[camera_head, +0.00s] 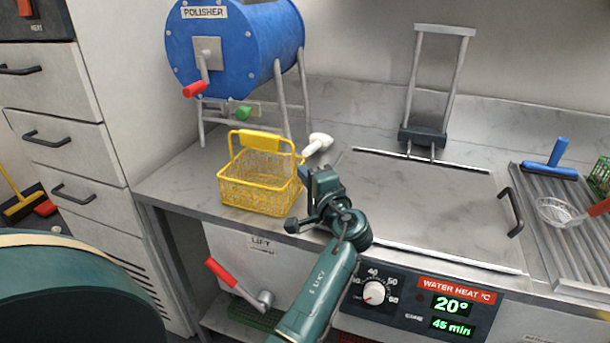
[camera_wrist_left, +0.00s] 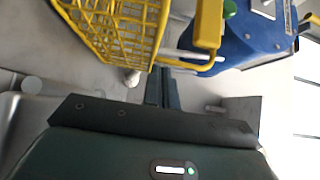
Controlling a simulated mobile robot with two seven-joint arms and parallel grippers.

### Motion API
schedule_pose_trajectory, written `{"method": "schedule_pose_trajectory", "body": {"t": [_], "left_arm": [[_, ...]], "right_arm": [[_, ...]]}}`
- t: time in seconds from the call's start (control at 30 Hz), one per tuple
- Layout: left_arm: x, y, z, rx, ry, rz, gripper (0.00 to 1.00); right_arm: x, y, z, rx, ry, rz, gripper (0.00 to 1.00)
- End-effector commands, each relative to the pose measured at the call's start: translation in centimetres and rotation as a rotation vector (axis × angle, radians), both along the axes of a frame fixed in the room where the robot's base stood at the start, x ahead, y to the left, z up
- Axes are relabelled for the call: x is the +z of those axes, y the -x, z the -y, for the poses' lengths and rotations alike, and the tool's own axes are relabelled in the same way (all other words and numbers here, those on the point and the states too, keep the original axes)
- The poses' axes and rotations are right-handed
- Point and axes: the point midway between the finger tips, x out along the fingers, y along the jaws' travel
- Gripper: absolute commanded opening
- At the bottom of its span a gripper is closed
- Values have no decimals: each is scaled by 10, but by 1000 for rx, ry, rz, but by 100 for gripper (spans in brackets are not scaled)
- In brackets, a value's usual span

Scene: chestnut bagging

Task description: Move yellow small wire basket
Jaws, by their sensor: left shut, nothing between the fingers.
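The yellow small wire basket (camera_head: 257,190) stands upright on the steel counter, left of the lidded panel, with its yellow handle (camera_head: 258,141) raised on the far side. My left gripper (camera_head: 309,178) is just right of the basket, its fingers shut with nothing between them. In the left wrist view the shut fingers (camera_wrist_left: 162,88) point toward the basket (camera_wrist_left: 112,35), whose mesh fills the upper left; the handle (camera_wrist_left: 208,22) is right of it. I see a gap between fingers and basket in the wrist view, but cannot tell its depth. My right gripper is not in view.
A blue polisher drum (camera_head: 232,45) on metal legs stands behind the basket. A white knobbed piece (camera_head: 318,143) lies close behind my gripper. The steel lid (camera_head: 430,205) and drain rack are to the right; a red-handled lift crank (camera_head: 235,283) is below. Counter left of the basket is clear.

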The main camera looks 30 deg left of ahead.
Motion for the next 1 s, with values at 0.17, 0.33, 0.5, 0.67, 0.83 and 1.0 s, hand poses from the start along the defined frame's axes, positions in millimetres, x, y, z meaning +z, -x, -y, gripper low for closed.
{"method": "schedule_pose_trajectory", "body": {"t": [0.17,0.33,0.5,0.67,0.83,1.0], "left_arm": [[1,4,-17,3,-1,-2,0],[3,16,-65,6,-5,-2,0],[2,27,-111,3,-5,-2,0],[1,34,-140,2,-2,-1,0],[0,36,-148,-1,0,0,0],[0,36,-148,0,0,0,0]], "right_arm": [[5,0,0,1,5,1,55],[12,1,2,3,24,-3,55],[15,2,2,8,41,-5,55],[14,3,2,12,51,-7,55],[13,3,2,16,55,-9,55],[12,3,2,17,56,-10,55]]}}
